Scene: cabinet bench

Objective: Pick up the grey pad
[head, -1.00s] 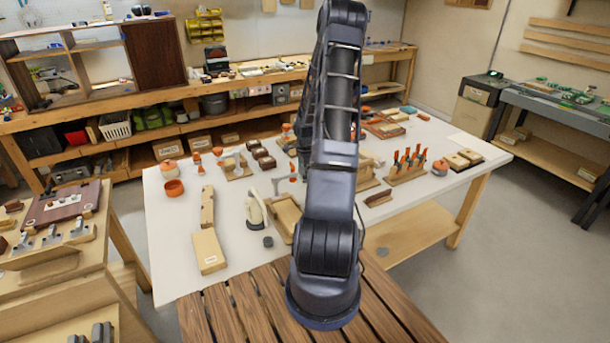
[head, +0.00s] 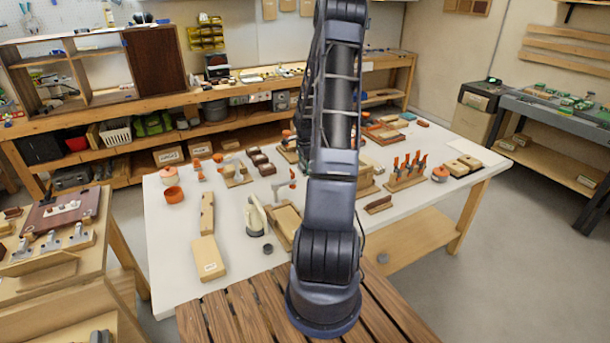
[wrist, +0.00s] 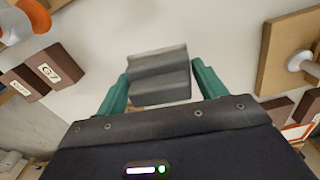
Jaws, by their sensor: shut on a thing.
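The grey pad (wrist: 158,78) shows in the wrist view as a stepped grey block with a lighter upper edge. My gripper (wrist: 160,82) has its two green fingers on either side of the pad and is shut on it. White table surface shows beyond the pad; I cannot tell how high it is held. In the head view my own arm hides the gripper and the pad.
The white table (head: 175,245) holds wooden blocks, an orange pot (head: 173,195) and a rack of orange-handled tools (head: 405,172). In the wrist view, dark brown labelled blocks (wrist: 45,72) lie left and a wooden board (wrist: 285,55) lies right.

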